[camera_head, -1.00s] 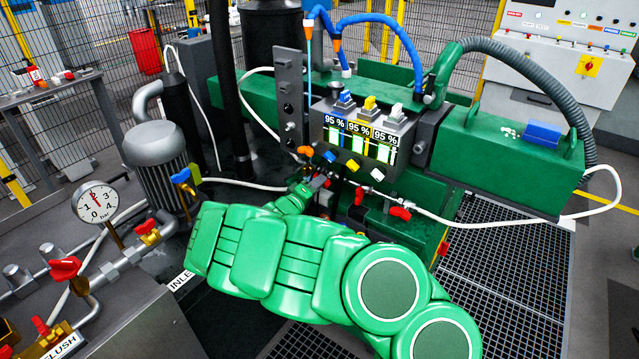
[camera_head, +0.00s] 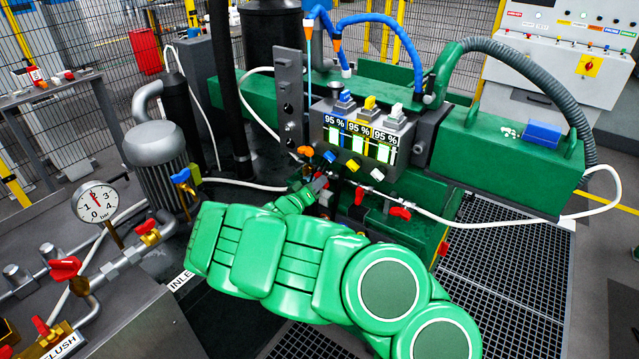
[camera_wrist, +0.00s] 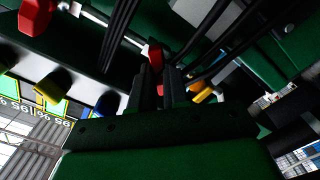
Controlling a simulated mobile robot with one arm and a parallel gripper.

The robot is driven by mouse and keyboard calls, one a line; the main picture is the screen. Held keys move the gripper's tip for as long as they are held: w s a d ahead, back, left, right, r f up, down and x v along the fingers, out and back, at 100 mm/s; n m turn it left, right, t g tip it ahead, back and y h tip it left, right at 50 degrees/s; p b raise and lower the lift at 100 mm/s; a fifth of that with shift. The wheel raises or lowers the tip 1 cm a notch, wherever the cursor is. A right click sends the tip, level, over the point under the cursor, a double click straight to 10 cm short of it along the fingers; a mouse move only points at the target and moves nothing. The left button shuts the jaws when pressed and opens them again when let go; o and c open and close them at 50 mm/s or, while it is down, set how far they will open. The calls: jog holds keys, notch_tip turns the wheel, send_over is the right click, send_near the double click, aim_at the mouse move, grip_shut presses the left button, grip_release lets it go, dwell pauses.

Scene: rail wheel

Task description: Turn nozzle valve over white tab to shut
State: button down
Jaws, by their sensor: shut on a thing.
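The grey dispenser panel (camera_head: 362,138) in the head view carries three 95 % displays, with blue (camera_head: 328,157), yellow (camera_head: 352,165) and white (camera_head: 377,175) tabs below them. Red valve handles show lower down, one in the middle (camera_head: 359,195) and one on the right (camera_head: 400,212), below the white tab. My gripper (camera_head: 320,183) is at the left end of this row, below the blue tab. In the wrist view its fingers (camera_wrist: 163,88) are shut on a small red handle (camera_wrist: 160,90), mostly hidden between them. Another red handle (camera_wrist: 155,57) is close ahead.
An orange knob (camera_head: 306,150) sits left of the blue tab. A white hose (camera_head: 470,224) runs right from the valves. Dark hoses (camera_wrist: 120,35) pass close to the fingers in the wrist view. A pressure gauge (camera_head: 97,202) and pipes stand at the left.

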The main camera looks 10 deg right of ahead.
jog(key=shift+f, duration=0.1)
jog(key=m, duration=0.4)
jog(key=shift+m, duration=0.3)
jog(key=m, duration=0.4)
jog(key=c, duration=1)
grip_release()
jog(key=v, duration=0.7)
